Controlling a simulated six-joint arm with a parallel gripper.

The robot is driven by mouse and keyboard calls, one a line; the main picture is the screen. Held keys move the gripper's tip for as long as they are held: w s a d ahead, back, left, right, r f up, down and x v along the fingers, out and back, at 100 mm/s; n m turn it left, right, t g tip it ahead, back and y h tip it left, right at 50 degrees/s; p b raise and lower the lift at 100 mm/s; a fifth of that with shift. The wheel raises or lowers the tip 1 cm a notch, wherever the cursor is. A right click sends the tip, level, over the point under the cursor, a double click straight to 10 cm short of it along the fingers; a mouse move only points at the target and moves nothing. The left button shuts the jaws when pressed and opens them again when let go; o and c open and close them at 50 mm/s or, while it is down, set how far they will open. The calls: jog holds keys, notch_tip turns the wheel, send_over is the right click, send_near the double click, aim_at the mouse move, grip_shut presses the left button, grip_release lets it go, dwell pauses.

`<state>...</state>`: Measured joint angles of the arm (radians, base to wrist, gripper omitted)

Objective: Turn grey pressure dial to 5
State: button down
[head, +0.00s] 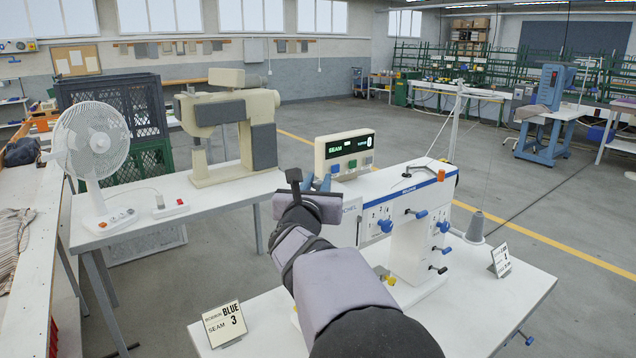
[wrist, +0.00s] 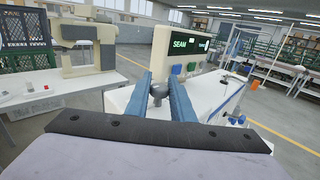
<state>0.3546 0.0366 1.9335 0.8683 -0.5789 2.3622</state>
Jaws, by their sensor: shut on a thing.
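I cannot read a scale or pointer setting on the dial. In the head view my gripper (head: 317,183) is in front of the sewing machine, and its wrist hides the dial. The display panel (head: 348,143) above reads SEAM in green, with a digit at its right end.
The white sewing machine (head: 412,235) with blue and black knobs stands close on the right. A BLUE 3 card (head: 225,324) stands at the table's front left, and another card (head: 500,260) on the right. A thread cone (head: 475,228) and a fan (head: 95,150) stand further off.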

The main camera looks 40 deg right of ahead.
jog(key=shift+w+m+g+h, duration=0.1)
jog(key=shift+m+g+h, duration=0.4)
jog(key=shift+g, duration=0.1)
jog(key=m+g+h, duration=0.1)
jog(key=g, duration=0.1)
jog(key=m+g+h+b, duration=0.1)
jog(key=m+g, duration=0.1)
jog(key=shift+a+f+h, duration=0.1)
jog(key=shift+f+h, duration=0.05)
jog(key=shift+h, duration=0.15)
jog(key=m+g+h, duration=0.1)
jog(key=m+g, duration=0.1)
jog(key=g, duration=0.2)
jog(key=shift+m, duration=0.4)
jog(key=m+g+p, duration=0.2)
jog(key=g, duration=0.1)
jog(key=m+g+p, duration=0.1)
jog(key=g, duration=0.1)
jog(key=shift+r+h, duration=0.3)
jog(key=shift+m+g+p, duration=0.8)
jog(key=shift+g+p, duration=0.3)
jog(key=shift+g, duration=0.1)
jog(key=shift+f+m+g+y+p, duration=0.1)
jog(key=shift+m+g+y+p, duration=0.4)
jog(key=shift+g+p, duration=0.5)
jog(key=c, duration=1.5)
grip_release()
jog(key=shift+c, duration=0.2)
